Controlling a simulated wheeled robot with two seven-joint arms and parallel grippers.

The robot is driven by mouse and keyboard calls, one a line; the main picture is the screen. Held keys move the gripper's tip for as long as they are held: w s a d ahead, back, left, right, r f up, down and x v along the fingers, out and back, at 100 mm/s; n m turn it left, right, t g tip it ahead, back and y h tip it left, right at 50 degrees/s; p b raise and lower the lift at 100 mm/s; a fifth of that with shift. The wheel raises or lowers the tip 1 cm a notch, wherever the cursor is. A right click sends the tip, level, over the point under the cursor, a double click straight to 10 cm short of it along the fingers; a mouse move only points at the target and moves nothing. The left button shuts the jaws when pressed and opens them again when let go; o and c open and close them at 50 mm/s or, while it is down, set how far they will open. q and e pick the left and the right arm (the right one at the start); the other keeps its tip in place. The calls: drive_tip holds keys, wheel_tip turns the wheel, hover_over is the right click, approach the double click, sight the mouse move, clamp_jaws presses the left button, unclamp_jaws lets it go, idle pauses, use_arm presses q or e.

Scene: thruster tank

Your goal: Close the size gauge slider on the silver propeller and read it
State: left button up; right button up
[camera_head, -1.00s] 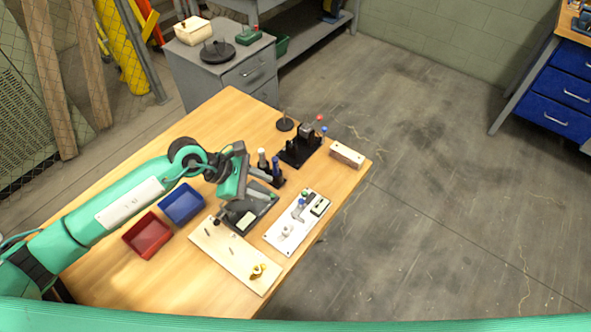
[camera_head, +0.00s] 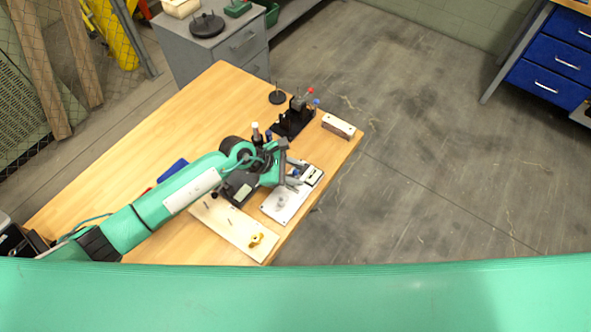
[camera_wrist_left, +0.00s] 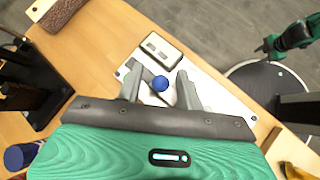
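The size gauge is a white plate (camera_head: 283,211) near the table's right edge, with a pale boxed panel (camera_head: 313,175) at its far end. In the left wrist view the plate (camera_wrist_left: 208,78) shows with the panel (camera_wrist_left: 160,50) and a blue knob (camera_wrist_left: 160,84). My left gripper (camera_head: 297,172) is over the gauge. Its two fingers (camera_wrist_left: 160,88) are apart, with the blue knob showing between them; I cannot tell whether they touch it. A small grey piece (camera_head: 281,202), possibly the silver propeller, sits on the plate. A green and black arm end (camera_wrist_left: 290,38), probably my right gripper, shows at upper right.
A pale board (camera_head: 225,225) with a gold propeller (camera_head: 257,239) lies in front of the gauge. A black fixture (camera_head: 291,122) and a wooden block (camera_head: 338,126) stand behind. The blue bin (camera_head: 172,170) is partly hidden by my arm. The table's far left is clear.

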use_arm(q)
drive_tip(key=shift+d+f, duration=0.1)
clamp_jaws()
use_arm(e)
drive_tip(key=shift+s+a, duration=0.2)
drive_tip(key=shift+s, duration=0.2)
use_arm(q)
drive_tip(key=shift+s, duration=0.1)
drive_tip(key=shift+s+a, duration=0.65)
drive_tip(key=shift+s, duration=0.05)
unclamp_jaws()
use_arm(e)
drive_tip(key=shift+w+d+f, duration=0.1)
drive_tip(key=shift+w+d, duration=0.05)
